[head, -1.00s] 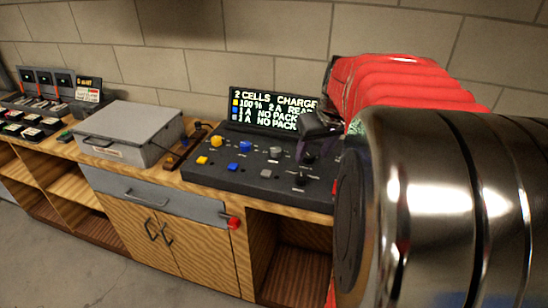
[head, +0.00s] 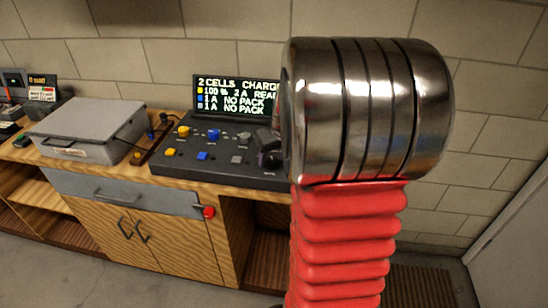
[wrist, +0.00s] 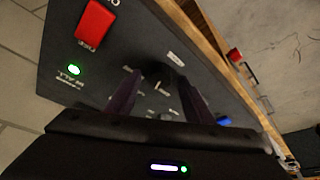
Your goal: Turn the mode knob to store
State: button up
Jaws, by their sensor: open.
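The dark charger console (head: 172,164) stands on the wooden bench, its right part hidden behind my arm in the head view. In the wrist view, a round black knob with a pale pointer mark (wrist: 158,84) sits on the console face between my fingers. The small labels around it are too blurred to read, so I cannot tell its setting. My gripper (wrist: 158,100) is open, with a dark purple finger on either side of the knob. I cannot tell whether the fingers touch it. In the head view my gripper is mostly hidden behind my arm.
A lit display (head: 235,95) stands at the console's back. Yellow (head: 184,132) and blue (head: 214,134) knobs are on its left part. The wrist view shows a red switch (wrist: 95,22) and a green light (wrist: 75,69). A grey case (head: 85,130) stands left.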

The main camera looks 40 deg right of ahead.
jog(key=shift+w+f, duration=0.1)
jog(key=shift+f, duration=0.2)
jog(key=shift+c, duration=0.2)
